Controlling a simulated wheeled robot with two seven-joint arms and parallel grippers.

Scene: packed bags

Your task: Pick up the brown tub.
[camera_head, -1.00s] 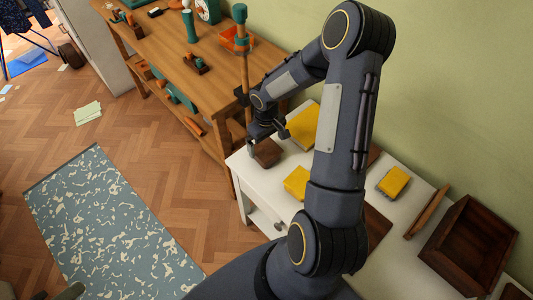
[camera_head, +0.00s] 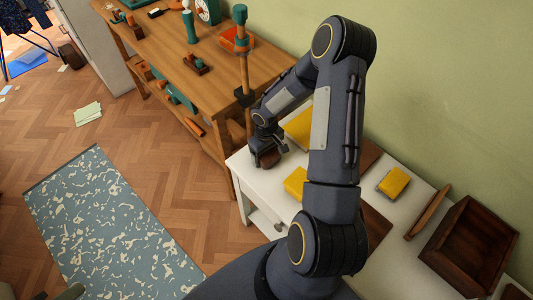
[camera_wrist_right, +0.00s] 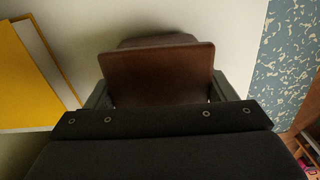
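The brown tub (camera_head: 270,159) sits on the white table near its left end, partly hidden under my right gripper (camera_head: 267,157). In the right wrist view the tub (camera_wrist_right: 158,72) is a dark brown box with a flat, wider top, close in front of the palm. The fingers of my right gripper (camera_wrist_right: 161,96) stand spread on either side of it, very near its sides. I cannot see clear contact. My left gripper is not in view.
Yellow packs (camera_head: 296,182) and (camera_head: 394,182) lie on the white table (camera_head: 265,188), with a larger yellow one (camera_head: 301,127) by the wall. An open wooden crate (camera_head: 470,245) stands at the right. A wooden workbench (camera_head: 212,88) stands beyond the left end.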

